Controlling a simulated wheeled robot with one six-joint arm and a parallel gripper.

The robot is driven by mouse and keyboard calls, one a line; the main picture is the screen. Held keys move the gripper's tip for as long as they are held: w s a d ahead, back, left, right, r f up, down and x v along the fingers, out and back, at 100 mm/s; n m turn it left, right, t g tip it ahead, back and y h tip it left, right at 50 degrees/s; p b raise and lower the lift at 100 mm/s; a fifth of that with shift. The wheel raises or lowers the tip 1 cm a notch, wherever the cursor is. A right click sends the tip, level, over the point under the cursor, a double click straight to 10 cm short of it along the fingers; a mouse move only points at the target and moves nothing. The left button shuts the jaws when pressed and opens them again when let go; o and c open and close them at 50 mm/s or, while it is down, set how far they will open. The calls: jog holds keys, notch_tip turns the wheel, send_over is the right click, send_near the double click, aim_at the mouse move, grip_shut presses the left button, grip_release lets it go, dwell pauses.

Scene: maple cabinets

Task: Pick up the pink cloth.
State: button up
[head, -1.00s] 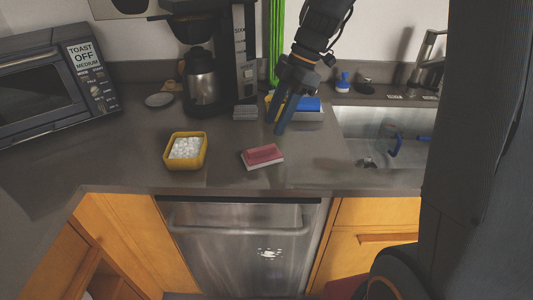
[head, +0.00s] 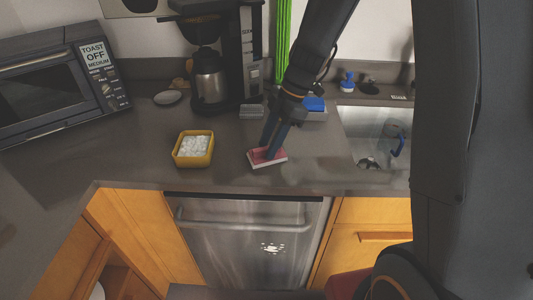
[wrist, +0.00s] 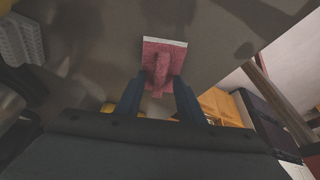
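The pink cloth (head: 258,155) lies on a flat pale-edged piece on the grey counter, near the front edge above the dishwasher. It also shows in the wrist view (wrist: 162,58), with a raised folded ridge in its middle. My gripper (head: 268,148) points down at the cloth from behind and covers part of it. In the wrist view the two dark fingers (wrist: 156,90) stand apart, one on each side of the cloth's near part. The gripper is open; I cannot tell whether the fingers touch the cloth.
A yellow bowl (head: 193,162) of white pieces stands left of the cloth. A coffee maker (head: 246,50) with a steel carafe (head: 210,80) and a toaster oven (head: 60,85) stand behind. A sink (head: 365,125) lies to the right. The counter around the cloth is mostly clear.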

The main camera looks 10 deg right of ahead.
grip_shut()
jog(key=shift+r, duration=0.1)
